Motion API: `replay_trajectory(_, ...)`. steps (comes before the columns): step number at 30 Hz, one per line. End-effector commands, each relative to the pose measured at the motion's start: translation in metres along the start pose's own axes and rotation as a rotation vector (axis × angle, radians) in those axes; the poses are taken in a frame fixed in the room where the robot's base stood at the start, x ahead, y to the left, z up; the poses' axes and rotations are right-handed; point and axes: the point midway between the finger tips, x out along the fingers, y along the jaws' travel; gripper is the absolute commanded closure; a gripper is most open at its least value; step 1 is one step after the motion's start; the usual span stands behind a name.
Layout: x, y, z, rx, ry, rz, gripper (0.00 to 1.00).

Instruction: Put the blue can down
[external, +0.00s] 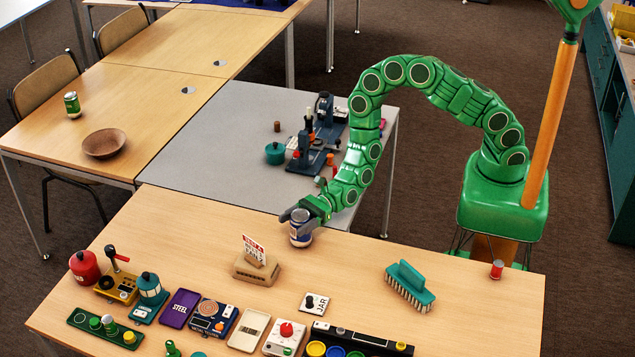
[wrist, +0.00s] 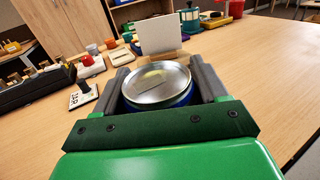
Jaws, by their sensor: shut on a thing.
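The blue can (external: 301,229) is upright at the back edge of the near wooden table, with a blue body and a silver top. My gripper (external: 297,213) is shut on it from the arm's side. In the wrist view the can (wrist: 158,86) sits between the two grey fingers of my gripper (wrist: 160,84), its round metal lid facing the camera. Its base appears at or just above the tabletop; I cannot tell if it touches. The lower part of the can is hidden in the wrist view.
A sign in a wooden block (external: 257,267) stands just in front of the can. Several devices line the front edge. Bare wood (external: 345,262) lies right of the can.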

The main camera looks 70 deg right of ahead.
Motion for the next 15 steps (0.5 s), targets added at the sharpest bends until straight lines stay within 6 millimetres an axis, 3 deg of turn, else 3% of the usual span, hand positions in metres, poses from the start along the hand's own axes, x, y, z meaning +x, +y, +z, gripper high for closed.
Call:
replay_trajectory(1,0.0000,0.0001,-0.0017,0.000,0.001,0.000,0.56)
replay_trajectory(2,0.0000,0.0000,-0.0020,0.000,0.001,0.000,0.26)
replay_trajectory(6,0.0000,-0.0001,-0.0015,0.000,0.000,0.000,0.05)
replay_trajectory(15,0.0000,0.0000,-0.0010,0.000,0.000,0.000,0.02)
